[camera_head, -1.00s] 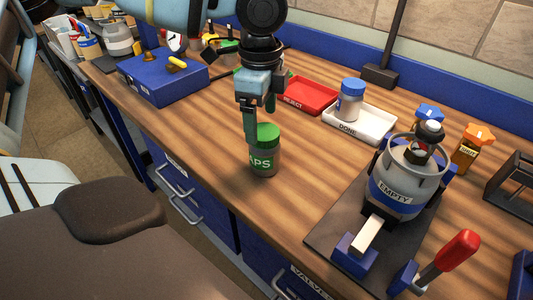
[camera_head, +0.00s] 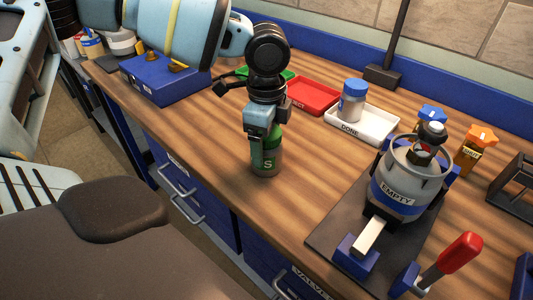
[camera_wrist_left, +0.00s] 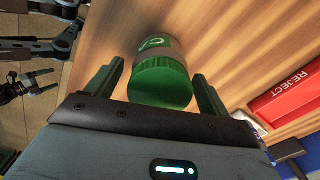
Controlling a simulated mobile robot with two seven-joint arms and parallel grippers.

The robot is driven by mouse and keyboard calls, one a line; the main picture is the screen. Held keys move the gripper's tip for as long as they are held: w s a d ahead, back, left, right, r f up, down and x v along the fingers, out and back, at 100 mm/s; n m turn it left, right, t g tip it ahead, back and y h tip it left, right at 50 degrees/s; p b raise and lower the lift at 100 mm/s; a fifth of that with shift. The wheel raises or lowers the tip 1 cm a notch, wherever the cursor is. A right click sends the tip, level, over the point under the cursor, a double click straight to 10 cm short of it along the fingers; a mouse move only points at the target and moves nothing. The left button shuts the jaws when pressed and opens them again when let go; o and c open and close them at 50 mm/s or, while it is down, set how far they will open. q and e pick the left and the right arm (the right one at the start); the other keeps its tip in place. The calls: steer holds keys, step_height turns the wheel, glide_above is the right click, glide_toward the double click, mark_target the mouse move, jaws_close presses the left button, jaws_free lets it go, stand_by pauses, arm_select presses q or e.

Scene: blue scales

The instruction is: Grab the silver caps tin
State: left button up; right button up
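The silver caps tin (camera_head: 266,170) stands upright on the wooden bench, with a green lid and a green label partly hidden by my left gripper. In the left wrist view the tin (camera_wrist_left: 160,75) shows its green lid towards the camera. My left gripper (camera_head: 264,150) is at the tin from above. In the left wrist view its fingers (camera_wrist_left: 158,70) are open, one on each side of the tin, with visible gaps beside the lid. My right gripper (camera_wrist_left: 40,82) shows small at the left of that view, its fingers apart and empty.
A red REJECT tray (camera_head: 312,95) and a white DONE tray (camera_head: 377,125) holding a blue-lidded jar (camera_head: 352,100) lie behind the tin. A grey EMPTY canister (camera_head: 397,185) stands in a fixture to the right. A blue box (camera_head: 160,82) is at the back left.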

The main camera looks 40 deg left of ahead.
arm_select(q)
steer(key=c, duration=1)
steer(key=shift+r, duration=0.1)
steer(key=shift+c, duration=0.2)
step_height(320, 180, up, 10)
steer(key=shift+f, duration=0.1)
steer(key=shift+a, duration=0.1)
